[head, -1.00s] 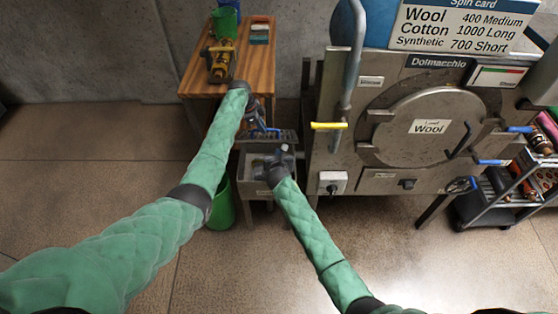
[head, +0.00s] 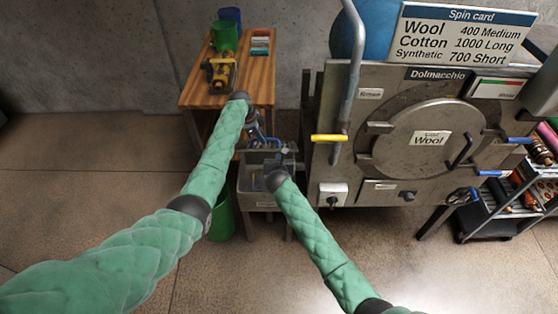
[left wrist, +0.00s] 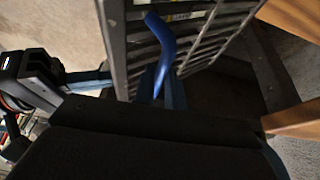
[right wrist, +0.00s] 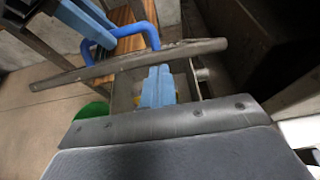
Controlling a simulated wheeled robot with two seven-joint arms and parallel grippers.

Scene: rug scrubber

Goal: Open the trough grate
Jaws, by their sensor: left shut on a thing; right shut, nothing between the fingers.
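The trough (head: 260,205) is a grey metal basin between the wooden table and the machine. Its grate shows dark slats in the left wrist view (left wrist: 205,40) and a long grey edge bar in the right wrist view (right wrist: 130,62). The grate looks raised and tilted over the trough. My left gripper (left wrist: 170,85) is shut on the grate's blue handle (left wrist: 160,50); the handle also shows in the right wrist view (right wrist: 125,35). My right gripper (right wrist: 157,85) is shut and empty, close to the edge bar over the trough; contact cannot be told.
The wooden table (head: 258,80) holds a yellow device (head: 219,73), and a green bucket (head: 222,215) stands below. The machine with the round door (head: 425,150) is close on the right, with a yellow-handled lever (head: 329,138). A cart stands far right. Floor in front is free.

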